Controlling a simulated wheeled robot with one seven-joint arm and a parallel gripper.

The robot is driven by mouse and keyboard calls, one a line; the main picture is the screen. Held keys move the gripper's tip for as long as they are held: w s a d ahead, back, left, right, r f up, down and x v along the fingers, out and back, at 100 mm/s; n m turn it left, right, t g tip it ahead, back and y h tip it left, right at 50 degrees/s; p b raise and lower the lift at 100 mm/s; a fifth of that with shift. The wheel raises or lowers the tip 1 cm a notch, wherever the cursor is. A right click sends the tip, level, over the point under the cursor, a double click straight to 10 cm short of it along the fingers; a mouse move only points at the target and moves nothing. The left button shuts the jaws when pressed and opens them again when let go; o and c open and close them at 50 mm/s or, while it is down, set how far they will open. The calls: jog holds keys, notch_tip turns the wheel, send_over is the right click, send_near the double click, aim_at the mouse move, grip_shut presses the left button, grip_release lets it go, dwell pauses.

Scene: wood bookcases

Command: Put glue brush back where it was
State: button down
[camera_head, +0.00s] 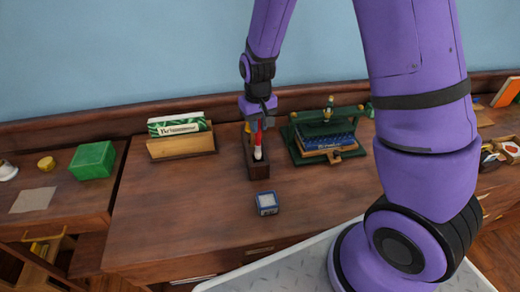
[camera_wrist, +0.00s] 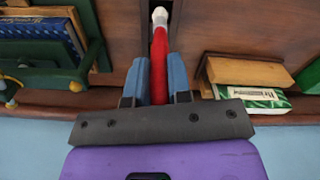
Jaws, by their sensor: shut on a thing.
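The glue brush (camera_head: 258,143) has a red handle and a pale tip, and my gripper (camera_head: 258,122) is shut on it. In the head view it is roughly upright, at a narrow dark wooden holder (camera_head: 259,172) on the desk. In the wrist view the brush (camera_wrist: 160,55) runs between the two blue fingers of my gripper (camera_wrist: 160,80), with its pale tip over the dark slot of the holder. I cannot tell whether the tip touches the holder's floor.
A wooden box with green-and-white booklets (camera_head: 182,145) stands left of the holder. A green press with blue books (camera_head: 325,138) stands close on its right. A small blue-and-white jar (camera_head: 267,203) is in front. A green box (camera_head: 92,160) sits far left. The desk's front left is clear.

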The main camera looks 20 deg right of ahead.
aim_at(258, 145)
jog(key=shift+f, duration=3.35)
jog(key=c, duration=1.1)
grip_release()
jog(key=shift+o, duration=0.2)
